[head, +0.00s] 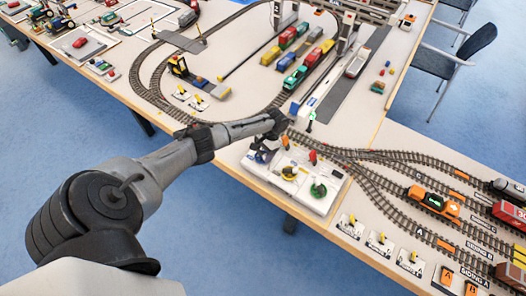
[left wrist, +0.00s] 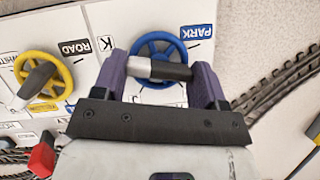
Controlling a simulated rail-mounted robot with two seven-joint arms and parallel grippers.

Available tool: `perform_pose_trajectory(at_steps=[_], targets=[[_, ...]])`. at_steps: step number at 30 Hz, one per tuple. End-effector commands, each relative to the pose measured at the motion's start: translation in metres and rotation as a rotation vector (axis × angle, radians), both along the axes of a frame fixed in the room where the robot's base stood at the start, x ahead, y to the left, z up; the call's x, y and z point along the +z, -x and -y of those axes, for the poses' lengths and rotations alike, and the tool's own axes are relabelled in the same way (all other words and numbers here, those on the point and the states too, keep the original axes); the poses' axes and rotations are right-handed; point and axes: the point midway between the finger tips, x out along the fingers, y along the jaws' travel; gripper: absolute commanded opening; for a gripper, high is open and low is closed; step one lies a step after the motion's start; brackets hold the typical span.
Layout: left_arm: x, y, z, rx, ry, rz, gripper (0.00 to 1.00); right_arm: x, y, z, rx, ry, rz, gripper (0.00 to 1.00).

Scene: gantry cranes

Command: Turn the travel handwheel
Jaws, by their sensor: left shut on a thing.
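A white control panel (head: 300,185) at the table's front edge carries several handwheels. A yellow handwheel (head: 289,173) and a green handwheel (head: 318,190) show in the head view. In the left wrist view a blue handwheel (left wrist: 146,47) lies beside the word PARK, and the yellow handwheel (left wrist: 44,68) lies beside the word ROAD. My left gripper (head: 264,152) is over the panel's left end. In the left wrist view its purple fingers (left wrist: 160,70) are shut on the grey and black handle (left wrist: 170,72) in front of the blue wheel. Which wheel is for travel I cannot read.
A red lever (head: 312,157) stands on the panel; a red block (left wrist: 42,155) shows in the left wrist view. Model tracks (head: 375,155) run close to the panel's right. A gantry crane (head: 345,30) and coloured wagons (head: 290,40) stand behind.

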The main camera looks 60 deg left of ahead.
Motion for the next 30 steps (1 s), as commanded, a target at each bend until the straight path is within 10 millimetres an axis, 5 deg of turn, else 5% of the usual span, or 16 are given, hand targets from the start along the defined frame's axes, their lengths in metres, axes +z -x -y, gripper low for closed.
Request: perform_pose_trajectory(at_steps=[12,13,20,30], targets=[[0.0005,-0.0008,0.0005,-0.010,0.002,0.002,0.42,0.0003,0.0000,0.0007,0.001,0.002,0.000,0.43],[0.0005,-0.0008,0.0005,-0.010,0.002,0.002,0.67,0.0003,0.0000,0.0009,0.002,0.003,0.000,0.43],[0.0003,-0.0005,0.0003,-0.008,0.001,0.001,0.89,0.0001,0.0000,0.0030,0.007,0.011,0.001,0.43],[0.0037,-0.0018,-0.0002,-0.007,0.000,0.002,0.92,0.0009,0.0000,0.0028,0.006,0.009,0.000,0.43]])
